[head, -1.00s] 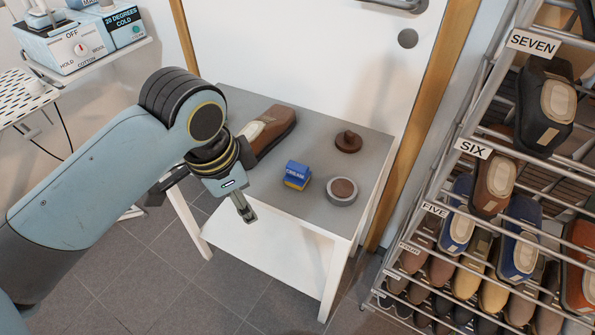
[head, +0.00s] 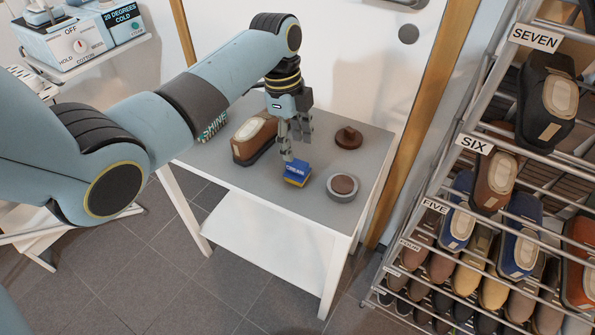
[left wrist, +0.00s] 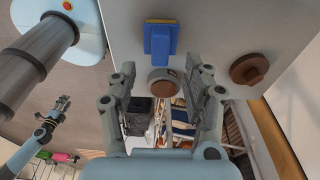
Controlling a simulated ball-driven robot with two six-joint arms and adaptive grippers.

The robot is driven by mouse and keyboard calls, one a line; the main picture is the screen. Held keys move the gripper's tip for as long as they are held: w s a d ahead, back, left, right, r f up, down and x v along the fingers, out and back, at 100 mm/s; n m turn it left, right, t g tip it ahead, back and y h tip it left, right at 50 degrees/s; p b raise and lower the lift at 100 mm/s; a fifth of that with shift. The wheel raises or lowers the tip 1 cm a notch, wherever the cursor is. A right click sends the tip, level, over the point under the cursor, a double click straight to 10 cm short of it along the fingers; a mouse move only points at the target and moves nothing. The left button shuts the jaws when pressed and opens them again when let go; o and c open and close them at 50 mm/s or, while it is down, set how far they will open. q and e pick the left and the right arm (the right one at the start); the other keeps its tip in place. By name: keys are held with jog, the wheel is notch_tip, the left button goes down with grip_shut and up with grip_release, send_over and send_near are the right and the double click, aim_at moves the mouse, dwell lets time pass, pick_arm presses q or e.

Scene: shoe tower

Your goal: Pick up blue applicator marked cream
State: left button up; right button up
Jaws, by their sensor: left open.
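The blue applicator (head: 297,168) marked CREAM sits on the grey table top, with a yellow strip along its lower edge. My left gripper (head: 295,148) points down just above and behind it in the head view. In the left wrist view the gripper (left wrist: 166,72) is open and empty. The applicator (left wrist: 160,42) shows there beyond the fingertips, toward the top, not between the fingers. Another gripper, apparently my right one (left wrist: 54,108), is small at the lower left of that view; its jaw state is unclear.
A round tin (head: 343,187) stands close to the right of the applicator, and a brown knobbed piece (head: 348,138) lies behind. A brown shoe (head: 253,140) is to the left. A shoe rack (head: 470,190) stands right of the table (head: 240,188). The table's front is clear.

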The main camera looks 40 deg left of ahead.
aim_at(297, 162)
pick_arm(q)
jog(key=f, duration=0.6)
jog(key=shift+d+f+b, duration=0.15)
jog(key=shift+d+b, duration=0.2)
grip_shut()
